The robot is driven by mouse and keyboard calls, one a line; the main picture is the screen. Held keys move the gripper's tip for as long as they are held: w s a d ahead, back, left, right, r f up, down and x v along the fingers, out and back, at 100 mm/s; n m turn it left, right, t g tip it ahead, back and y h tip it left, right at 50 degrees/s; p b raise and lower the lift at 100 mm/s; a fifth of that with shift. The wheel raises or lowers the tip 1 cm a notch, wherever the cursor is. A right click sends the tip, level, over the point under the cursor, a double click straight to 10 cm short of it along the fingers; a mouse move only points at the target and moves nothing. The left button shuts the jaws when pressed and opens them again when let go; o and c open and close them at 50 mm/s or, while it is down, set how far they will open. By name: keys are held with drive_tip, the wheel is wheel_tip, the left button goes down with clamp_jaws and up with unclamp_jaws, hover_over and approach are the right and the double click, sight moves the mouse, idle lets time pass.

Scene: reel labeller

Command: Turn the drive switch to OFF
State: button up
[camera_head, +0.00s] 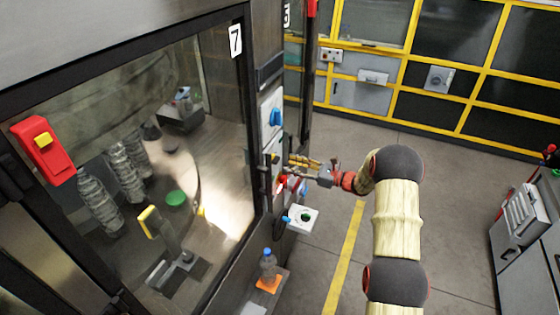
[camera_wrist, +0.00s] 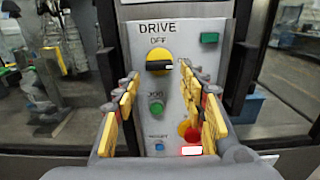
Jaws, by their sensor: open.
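The drive switch (camera_wrist: 158,62) is a round yellow knob with a black handle on a grey panel (camera_wrist: 190,35) marked DRIVE. Its black handle lies about level, with OFF printed above the knob. A label to its right is partly hidden by a finger. My gripper (camera_wrist: 163,103) is open and empty, its yellow-padded fingers left and right below the knob and apart from it. In the head view my gripper (camera_head: 308,167) is close in front of the machine's control panel, where the switch is hard to make out.
Below the switch are a green JOG button (camera_wrist: 156,108), a blue button (camera_wrist: 159,146) and a red knob (camera_wrist: 190,131), partly behind the right finger. In the head view, a blue-knobbed box (camera_head: 275,117) is above and a bottle (camera_head: 268,265) below.

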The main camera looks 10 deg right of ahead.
sight(275, 160)
drive_tip(key=p+x, duration=0.1)
drive_tip(key=x, duration=0.4)
drive_tip(key=shift+w+a, duration=0.1)
drive_tip(key=shift+a, duration=0.15)
drive_tip(key=shift+c, duration=1.4)
drive_tip(key=c, duration=0.6)
